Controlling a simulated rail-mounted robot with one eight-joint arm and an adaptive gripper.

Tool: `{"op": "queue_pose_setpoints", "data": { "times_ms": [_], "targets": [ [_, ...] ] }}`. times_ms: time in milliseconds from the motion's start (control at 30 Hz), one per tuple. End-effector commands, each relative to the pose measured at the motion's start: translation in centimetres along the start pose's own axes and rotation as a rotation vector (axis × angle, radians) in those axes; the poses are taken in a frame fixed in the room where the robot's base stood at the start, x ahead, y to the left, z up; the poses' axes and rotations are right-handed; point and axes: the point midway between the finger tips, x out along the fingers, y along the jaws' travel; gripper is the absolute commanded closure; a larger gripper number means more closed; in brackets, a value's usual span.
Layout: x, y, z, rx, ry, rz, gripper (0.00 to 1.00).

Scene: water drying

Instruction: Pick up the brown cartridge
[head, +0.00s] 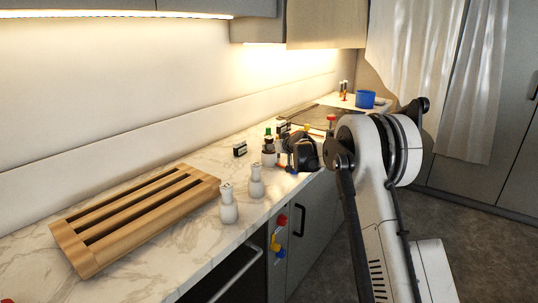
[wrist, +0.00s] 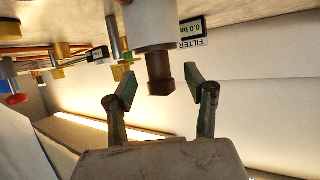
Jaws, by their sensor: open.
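The brown cartridge (wrist: 160,80) shows in the wrist view as a dark brown stub projecting from a pale cylindrical housing (wrist: 157,24). My gripper (wrist: 160,86) is open, with one green-grey finger on each side of the cartridge's end. A visible gap separates each finger from it. In the head view, my gripper (head: 304,152) is a dark shape over the far part of the counter. I cannot make out the brown cartridge clearly there.
A wooden rack (head: 140,215) and two white bottles (head: 229,205) stand on the marble counter (head: 190,262). Small fittings crowd around my gripper. A blue cup (head: 365,99) stands farther back. A display labelled FILTER (wrist: 193,33) sits beside the housing.

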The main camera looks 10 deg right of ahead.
Motion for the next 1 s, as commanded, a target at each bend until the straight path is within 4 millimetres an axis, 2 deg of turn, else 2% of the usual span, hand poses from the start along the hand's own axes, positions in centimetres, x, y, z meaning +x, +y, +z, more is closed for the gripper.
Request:
{"op": "queue_pose_setpoints", "data": {
  "times_ms": [400, 767, 1000],
  "targets": [
    [4.4, 0.3, -0.5, -0.002, 0.0, 0.0, 0.51],
    [4.9, 0.3, -0.4, -0.001, 0.0, 0.0, 0.51],
    [4.9, 0.2, -0.4, -0.001, 0.0, 0.0, 0.83]
  ]
}}
